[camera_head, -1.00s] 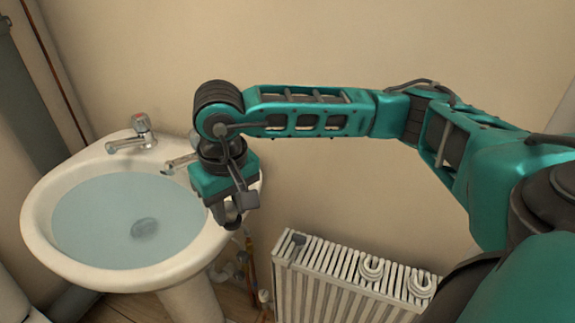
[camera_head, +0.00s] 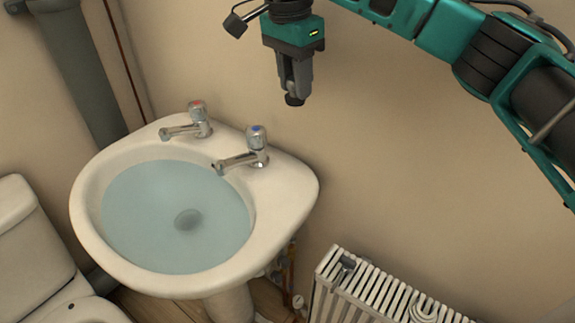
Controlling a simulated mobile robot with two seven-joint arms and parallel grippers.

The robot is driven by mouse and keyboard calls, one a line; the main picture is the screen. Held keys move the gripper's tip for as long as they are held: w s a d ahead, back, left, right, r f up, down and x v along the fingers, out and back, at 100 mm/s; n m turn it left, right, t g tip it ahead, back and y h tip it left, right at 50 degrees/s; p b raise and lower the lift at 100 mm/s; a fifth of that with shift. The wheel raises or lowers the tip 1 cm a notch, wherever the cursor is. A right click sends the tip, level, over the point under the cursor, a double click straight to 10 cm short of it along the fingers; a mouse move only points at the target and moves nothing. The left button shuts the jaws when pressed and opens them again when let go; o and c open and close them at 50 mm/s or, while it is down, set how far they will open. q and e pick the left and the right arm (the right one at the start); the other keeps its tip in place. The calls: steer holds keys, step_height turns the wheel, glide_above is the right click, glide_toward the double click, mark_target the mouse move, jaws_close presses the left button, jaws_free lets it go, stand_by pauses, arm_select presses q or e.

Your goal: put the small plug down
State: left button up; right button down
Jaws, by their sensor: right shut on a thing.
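My right gripper (camera_head: 295,92) hangs fingers down in front of the wall, above and to the right of the basin. It is shut on a small dark plug (camera_head: 294,100), which shows just at the fingertips; the fingers hide most of it. The plug is in the air, apart from every surface. My left gripper is not in view.
The white basin (camera_head: 292,205) holds water (camera_head: 150,215) over a dark round drain area (camera_head: 188,219). Two taps, red-topped (camera_head: 197,119) and blue-topped (camera_head: 257,150), stand on its back rim. A white radiator (camera_head: 375,295) is at lower right, a toilet (camera_head: 35,245) at left.

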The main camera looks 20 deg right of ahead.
steer(key=shift+w+f, duration=0.15)
steer(key=shift+w, duration=0.05)
step_height(320, 180, down, 15)
steer(key=shift+s+r+b, duration=0.1)
steer(key=shift+s+b, duration=0.05)
steer(key=shift+b, duration=0.35)
steer(key=shift+f, duration=2.2)
steer(key=shift+f, duration=0.1)
steer(key=c, duration=0.8)
jaws_free()
